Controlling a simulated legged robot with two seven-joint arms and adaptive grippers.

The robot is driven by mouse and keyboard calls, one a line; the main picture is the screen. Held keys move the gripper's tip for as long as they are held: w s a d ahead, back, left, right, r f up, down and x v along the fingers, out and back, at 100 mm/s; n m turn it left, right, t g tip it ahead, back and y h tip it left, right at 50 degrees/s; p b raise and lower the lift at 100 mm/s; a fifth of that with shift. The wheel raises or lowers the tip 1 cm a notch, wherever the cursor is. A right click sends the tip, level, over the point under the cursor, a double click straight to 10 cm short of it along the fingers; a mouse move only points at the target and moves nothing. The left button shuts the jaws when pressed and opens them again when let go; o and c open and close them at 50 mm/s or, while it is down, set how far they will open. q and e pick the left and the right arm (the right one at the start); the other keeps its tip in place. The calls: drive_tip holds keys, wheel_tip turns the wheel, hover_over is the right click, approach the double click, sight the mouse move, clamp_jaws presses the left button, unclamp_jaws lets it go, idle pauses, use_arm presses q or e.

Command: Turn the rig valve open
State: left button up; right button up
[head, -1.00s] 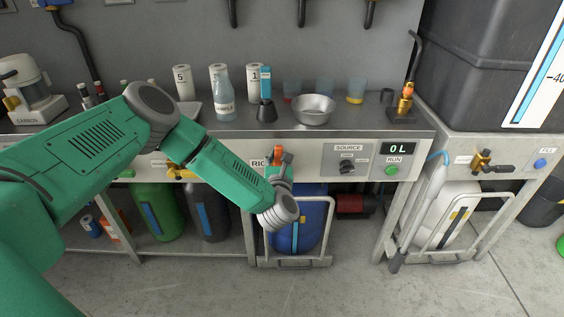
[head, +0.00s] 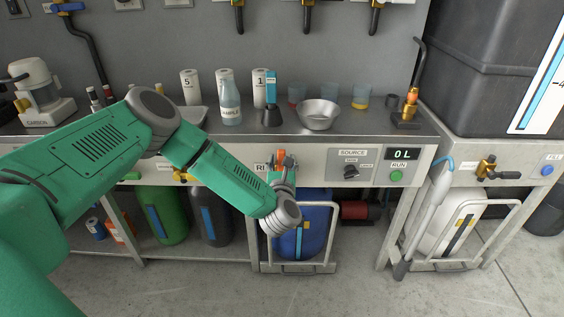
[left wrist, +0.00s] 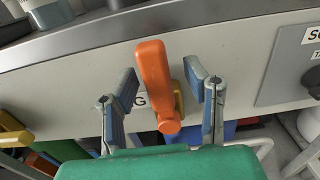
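The rig valve's orange handle (left wrist: 155,80) stands upright on the panel front in the left wrist view, with its lower end toward me. A brass-yellow part shows just behind it. My left gripper (left wrist: 163,82) is open, with one finger on each side of the handle; a gap shows on both sides. In the head view the orange handle (head: 281,158) is partly covered by my left gripper (head: 283,170) at the bench front. The rig label beside it is partly hidden. My right gripper is not in view.
A source knob (head: 351,172), green run button (head: 396,176) and display reading 0 L (head: 402,154) sit right of the valve. A blue tank (head: 305,238) on a cart stands below. A yellow handle (left wrist: 14,133) lies to the left. A metal bowl (head: 318,115) stands above.

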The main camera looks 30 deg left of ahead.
use_arm(q)
drive_tip(key=shift+f, duration=0.1)
drive_tip(key=v, duration=1.2)
drive_tip(key=shift+w, duration=0.1)
